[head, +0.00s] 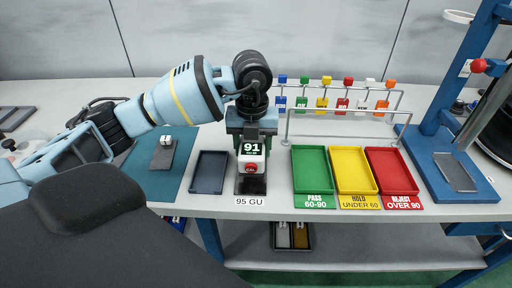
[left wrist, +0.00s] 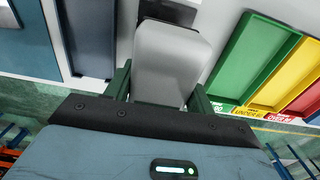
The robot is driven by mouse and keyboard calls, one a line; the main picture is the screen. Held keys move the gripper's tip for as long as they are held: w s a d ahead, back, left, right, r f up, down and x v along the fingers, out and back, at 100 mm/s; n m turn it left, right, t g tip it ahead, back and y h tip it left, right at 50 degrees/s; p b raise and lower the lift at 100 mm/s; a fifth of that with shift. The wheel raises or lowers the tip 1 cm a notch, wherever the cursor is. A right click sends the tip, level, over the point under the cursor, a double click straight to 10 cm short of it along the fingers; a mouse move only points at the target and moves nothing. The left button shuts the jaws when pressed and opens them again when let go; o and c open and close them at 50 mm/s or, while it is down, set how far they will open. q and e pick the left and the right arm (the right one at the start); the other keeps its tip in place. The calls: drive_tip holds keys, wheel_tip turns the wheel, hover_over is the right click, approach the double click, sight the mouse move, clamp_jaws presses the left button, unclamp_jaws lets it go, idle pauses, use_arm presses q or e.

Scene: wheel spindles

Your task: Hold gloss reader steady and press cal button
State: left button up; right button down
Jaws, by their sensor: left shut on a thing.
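The gloss reader (head: 251,158) stands on the bench near its front edge, behind a "95 GU" label. It has a dark screen with "91" in white and a red cal button (head: 252,169) on its pale front. My left gripper (head: 251,138) comes down on it from above and is shut on its body. In the left wrist view the grey-white top of the reader (left wrist: 172,62) sits between the two green fingers. The screen and button are hidden in that view. My right gripper is in neither view.
Green (head: 312,170), yellow (head: 354,170) and red (head: 391,170) trays lie right of the reader. A dark tray (head: 209,171) lies to its left. A rack with coloured tags stands behind the trays. A blue stand (head: 440,150) rises at the right.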

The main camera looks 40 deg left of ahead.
use_arm(q)
drive_tip(key=shift+w+a, duration=0.1)
drive_tip(key=shift+a, duration=0.1)
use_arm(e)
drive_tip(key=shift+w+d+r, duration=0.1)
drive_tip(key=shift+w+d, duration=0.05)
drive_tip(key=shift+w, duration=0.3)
use_arm(q)
drive_tip(key=shift+f, duration=0.15)
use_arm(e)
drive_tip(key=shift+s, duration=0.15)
